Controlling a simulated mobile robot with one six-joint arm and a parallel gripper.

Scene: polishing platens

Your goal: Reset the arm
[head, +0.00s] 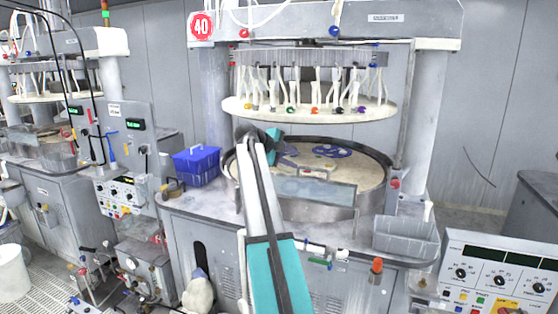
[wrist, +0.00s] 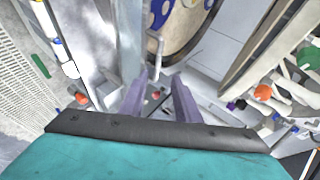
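My arm (head: 272,262) reaches up from the bottom of the head view, white and teal, toward the polishing platen (head: 365,175). My gripper (head: 290,160) is at its far end, over the left part of the platen, partly hidden behind the wrist. In the wrist view, the two purple-grey fingers of my gripper (wrist: 159,98) stand apart with nothing seen between them. The platen's round surface also shows in the wrist view (wrist: 180,25), at the top.
A blue basket (head: 197,162) stands left of the platen. A clear shield (head: 313,190) stands at its front rim. A white disc (head: 310,110) with several hoses hangs above. A grey bin (head: 405,237) and a control panel (head: 498,275) are at right.

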